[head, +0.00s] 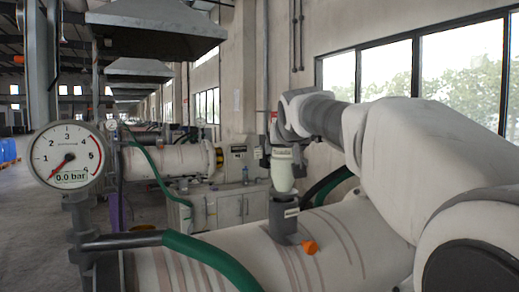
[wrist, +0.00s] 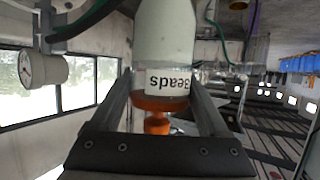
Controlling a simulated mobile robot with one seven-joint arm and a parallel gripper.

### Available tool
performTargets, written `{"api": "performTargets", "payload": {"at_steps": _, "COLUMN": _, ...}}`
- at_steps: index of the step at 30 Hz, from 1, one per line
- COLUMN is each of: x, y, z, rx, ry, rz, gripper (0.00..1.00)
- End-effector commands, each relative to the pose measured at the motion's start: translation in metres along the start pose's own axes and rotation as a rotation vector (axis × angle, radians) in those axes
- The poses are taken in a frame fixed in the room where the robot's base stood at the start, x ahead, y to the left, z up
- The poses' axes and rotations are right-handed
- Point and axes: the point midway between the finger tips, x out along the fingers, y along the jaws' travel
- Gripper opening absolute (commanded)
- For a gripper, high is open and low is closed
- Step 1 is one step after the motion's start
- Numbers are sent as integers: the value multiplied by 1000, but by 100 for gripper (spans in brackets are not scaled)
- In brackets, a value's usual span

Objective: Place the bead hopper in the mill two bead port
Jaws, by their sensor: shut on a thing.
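The bead hopper (head: 283,175) is a pale cream vessel that narrows downward, with a label near its top. In the wrist view the hopper (wrist: 165,30) shows a "Beads" label, upside down, and an orange band at its end. My gripper (wrist: 163,92) is shut on it, one finger on each side. In the head view the hopper hangs upright from my gripper (head: 282,150), directly over a dark grey labelled port (head: 283,222) on the large near cylinder (head: 235,258). Its lower tip meets the port's top edge in the picture; I cannot tell whether it is seated.
An orange knob (head: 310,247) sits right of the port. A pressure gauge (head: 68,156) reading 0.0 bar stands at left, and a green hose (head: 205,258) runs over the near cylinder. Another white cylinder (head: 168,161) and a grey cabinet (head: 228,205) are behind. The left floor is open.

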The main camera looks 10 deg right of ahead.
Motion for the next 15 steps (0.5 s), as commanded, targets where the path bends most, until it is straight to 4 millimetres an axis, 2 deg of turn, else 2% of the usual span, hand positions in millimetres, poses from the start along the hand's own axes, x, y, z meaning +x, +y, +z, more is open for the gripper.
{"api": "performTargets", "payload": {"at_steps": 11, "x": 1, "y": 0, "z": 4, "rx": 1, "ry": 9, "rz": -1, "gripper": 0}}
{"api": "performTargets", "payload": {"at_steps": 12, "x": 3, "y": 0, "z": 7, "rx": 0, "ry": 0, "rz": 0, "gripper": 80}}
{"api": "performTargets", "payload": {"at_steps": 15, "x": 3, "y": 0, "z": 7, "rx": 0, "ry": 0, "rz": 0, "gripper": 98}}
